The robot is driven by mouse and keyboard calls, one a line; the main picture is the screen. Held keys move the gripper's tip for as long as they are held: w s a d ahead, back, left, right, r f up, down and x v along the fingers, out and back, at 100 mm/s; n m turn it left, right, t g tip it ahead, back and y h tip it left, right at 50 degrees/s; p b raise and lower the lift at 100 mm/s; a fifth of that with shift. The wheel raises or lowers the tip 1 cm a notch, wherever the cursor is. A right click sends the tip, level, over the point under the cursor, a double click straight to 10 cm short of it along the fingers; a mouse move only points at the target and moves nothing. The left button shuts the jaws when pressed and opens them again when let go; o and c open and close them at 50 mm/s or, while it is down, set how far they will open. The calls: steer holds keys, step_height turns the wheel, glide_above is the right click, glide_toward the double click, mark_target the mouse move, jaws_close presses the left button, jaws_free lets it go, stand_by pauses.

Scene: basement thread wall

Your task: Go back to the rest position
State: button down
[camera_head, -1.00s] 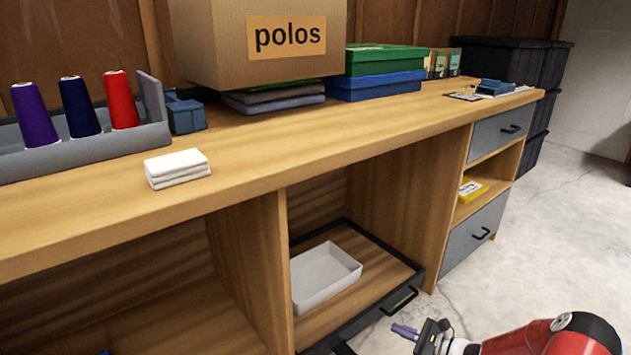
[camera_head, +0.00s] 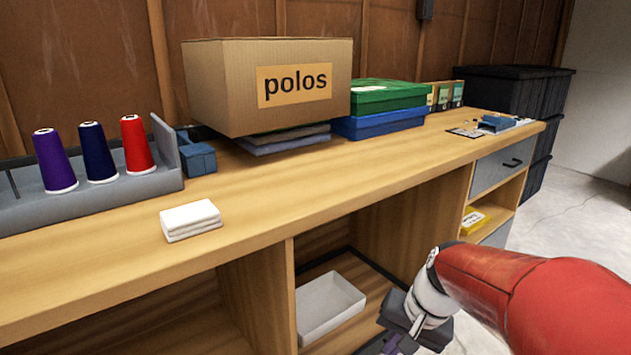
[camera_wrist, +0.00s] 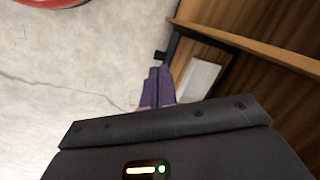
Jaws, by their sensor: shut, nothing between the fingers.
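My gripper (camera_head: 398,344) is low at the bottom right of the head view, in front of the bench and by the pulled-out lower tray. Its purple fingers are partly cut off by the frame's bottom edge. In the wrist view the two purple fingers (camera_wrist: 158,88) lie together, shut, with nothing between them. The concrete floor shows beyond them. My red arm reaches in from the right and hides part of the drawer unit.
A wooden bench (camera_head: 300,185) runs across the view, holding a thread rack (camera_head: 110,190), folded white cloths (camera_head: 191,220), a polos box (camera_head: 225,85) and green (camera_head: 385,97) and blue boxes (camera_head: 380,124). A white bin (camera_head: 330,305) sits below. Floor (camera_head: 585,215) is clear at right.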

steer(key=s+d+r+n+t+h+p, duration=0.1)
steer(key=s+r+n+t+h+p, duration=0.1)
steer(key=s+r, duration=0.6)
steer(key=s+n+t+h, duration=0.1)
steer(key=s+n, duration=0.1)
steer(key=s, duration=0.1)
steer(key=shift+s+d+r+t, duration=0.15)
steer(key=shift+d+r+t, duration=0.15)
steer(key=shift+r+t, duration=0.1)
